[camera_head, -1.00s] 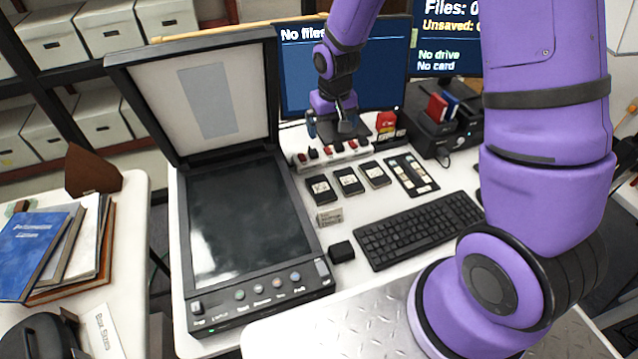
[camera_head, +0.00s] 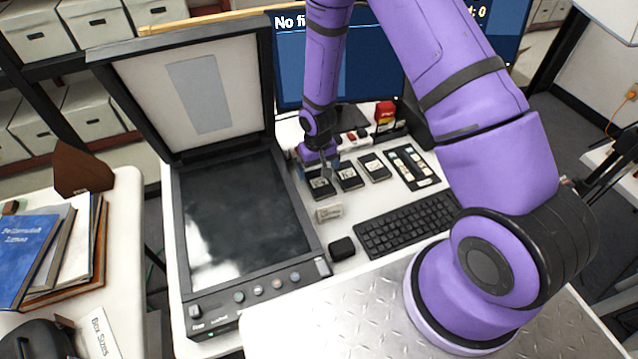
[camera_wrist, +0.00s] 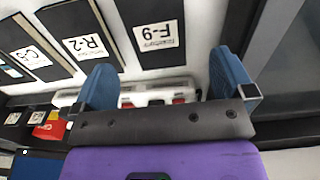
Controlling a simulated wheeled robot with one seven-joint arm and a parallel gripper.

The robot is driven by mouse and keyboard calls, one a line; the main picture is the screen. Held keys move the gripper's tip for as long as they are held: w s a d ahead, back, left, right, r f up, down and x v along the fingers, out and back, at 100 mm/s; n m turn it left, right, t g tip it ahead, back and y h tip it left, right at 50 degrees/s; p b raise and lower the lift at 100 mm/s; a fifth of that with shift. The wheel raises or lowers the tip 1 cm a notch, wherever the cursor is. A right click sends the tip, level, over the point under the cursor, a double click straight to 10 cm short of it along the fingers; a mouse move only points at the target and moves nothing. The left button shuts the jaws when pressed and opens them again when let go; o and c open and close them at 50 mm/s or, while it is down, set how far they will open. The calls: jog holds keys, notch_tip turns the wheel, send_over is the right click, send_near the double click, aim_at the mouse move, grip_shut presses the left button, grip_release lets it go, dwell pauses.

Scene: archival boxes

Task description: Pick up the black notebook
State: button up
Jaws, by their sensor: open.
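Several small flat black items with white labels lie in a row on the white desk. None is plainly marked as a notebook. The one labelled F-9 (camera_wrist: 156,33) is at the left of the row in the head view (camera_head: 319,189). The R-2 one (camera_wrist: 84,40) is beside it, also in the head view (camera_head: 349,177), and a third (camera_wrist: 36,52) follows. My gripper (camera_head: 325,178) is open and empty over the F-9 end of the row. In the wrist view its blue fingers (camera_wrist: 163,78) stand apart, with the F-9 item beyond and between them.
A flatbed scanner (camera_head: 176,246) with its lid raised stands left of the row. A keyboard (camera_head: 408,225) and a small black box (camera_head: 342,248) lie in front. A monitor (camera_head: 375,70) stands behind. A side table at left holds a blue book (camera_head: 24,250) and other books.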

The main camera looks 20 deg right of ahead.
aim_at(319, 182)
jog(key=shift+d+f, duration=0.15)
jog(key=shift+f, duration=2.85)
jog(key=c, duration=1)
